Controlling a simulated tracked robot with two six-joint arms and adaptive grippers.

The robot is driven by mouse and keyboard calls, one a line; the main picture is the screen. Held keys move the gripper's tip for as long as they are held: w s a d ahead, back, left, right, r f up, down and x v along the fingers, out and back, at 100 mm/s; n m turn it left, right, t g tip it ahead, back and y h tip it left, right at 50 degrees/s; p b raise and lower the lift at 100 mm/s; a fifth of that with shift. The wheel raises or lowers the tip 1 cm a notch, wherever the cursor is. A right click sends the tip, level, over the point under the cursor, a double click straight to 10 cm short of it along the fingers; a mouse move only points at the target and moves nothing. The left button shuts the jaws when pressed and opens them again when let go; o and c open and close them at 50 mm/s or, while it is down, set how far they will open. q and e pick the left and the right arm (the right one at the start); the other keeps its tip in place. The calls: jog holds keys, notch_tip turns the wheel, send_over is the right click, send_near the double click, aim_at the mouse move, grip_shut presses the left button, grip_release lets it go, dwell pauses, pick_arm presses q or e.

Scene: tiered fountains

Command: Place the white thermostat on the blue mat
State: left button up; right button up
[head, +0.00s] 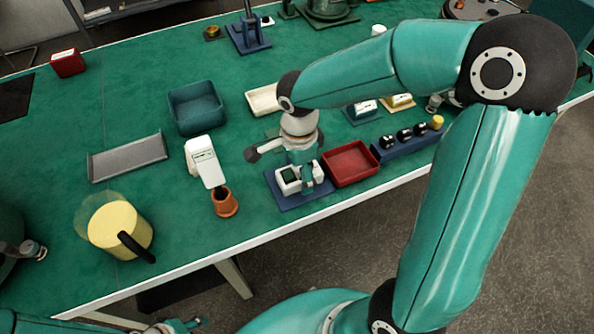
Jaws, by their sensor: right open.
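The white thermostat (287,186), with a dark screen, appears to rest on the blue mat (297,201) near the table's front edge. My right gripper (280,171) is above it, open. One finger spreads to the left over the table, and the other points down in front of the thermostat, hiding part of it. I cannot tell whether that finger touches it. Of my left arm, only small parts show at the bottom edge, around the left gripper (175,327); its jaws are not clear.
A red tray (350,164) stands just right of the mat, beside a blue rack with dark knobs (405,139). An orange pot (225,203) and a white device (204,161) stand left. A yellow cylinder (120,229), grey tray (128,157) and teal bin (196,107) stand further left.

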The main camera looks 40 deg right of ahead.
aim_at(298, 172)
notch_tip(298, 172, up, 12)
jog(key=p, duration=0.1)
jog(key=shift+f+p, duration=0.2)
jog(key=shift+p, duration=0.1)
dwell(0.4)
